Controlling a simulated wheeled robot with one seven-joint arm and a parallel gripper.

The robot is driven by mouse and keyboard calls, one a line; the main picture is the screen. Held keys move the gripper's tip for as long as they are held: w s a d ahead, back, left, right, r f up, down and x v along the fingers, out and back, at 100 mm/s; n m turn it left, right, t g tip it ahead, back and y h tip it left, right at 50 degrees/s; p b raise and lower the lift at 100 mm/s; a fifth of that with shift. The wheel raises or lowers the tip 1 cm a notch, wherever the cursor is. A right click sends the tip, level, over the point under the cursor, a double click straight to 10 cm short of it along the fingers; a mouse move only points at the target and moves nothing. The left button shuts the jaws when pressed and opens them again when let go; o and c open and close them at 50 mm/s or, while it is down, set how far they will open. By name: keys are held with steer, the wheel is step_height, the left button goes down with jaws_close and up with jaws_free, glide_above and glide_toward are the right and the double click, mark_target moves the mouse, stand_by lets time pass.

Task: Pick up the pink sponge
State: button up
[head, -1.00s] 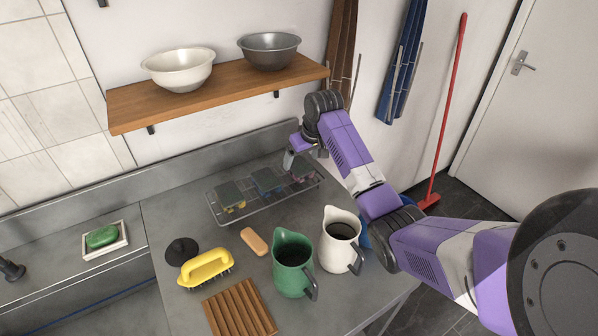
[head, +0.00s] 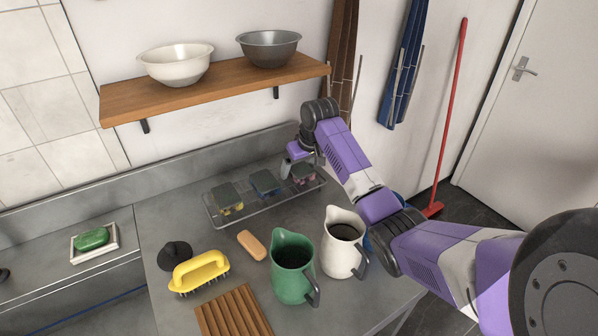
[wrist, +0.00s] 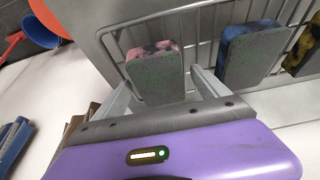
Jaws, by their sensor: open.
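The pink sponge (wrist: 154,50) has a grey-green scouring face and stands in a wire rack (wrist: 112,42) in the wrist view. In the head view the pink sponge (head: 303,181) is at the right end of the rack (head: 222,222), partly hidden by my gripper. My gripper (wrist: 161,78) is open, with one finger on either side of the pink sponge's near end in the picture. In the head view my gripper (head: 288,166) is over the rack's right end. I cannot tell whether the fingers touch the sponge.
A blue sponge (head: 265,184) and a yellow sponge (head: 230,201) share the rack. A green jug (head: 292,275) and a white jug (head: 335,257) stand in front. The wall shelf (head: 215,88) with two bowls is above. A yellow brush (head: 200,271) lies left.

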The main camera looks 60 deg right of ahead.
steer(key=c, duration=1.4)
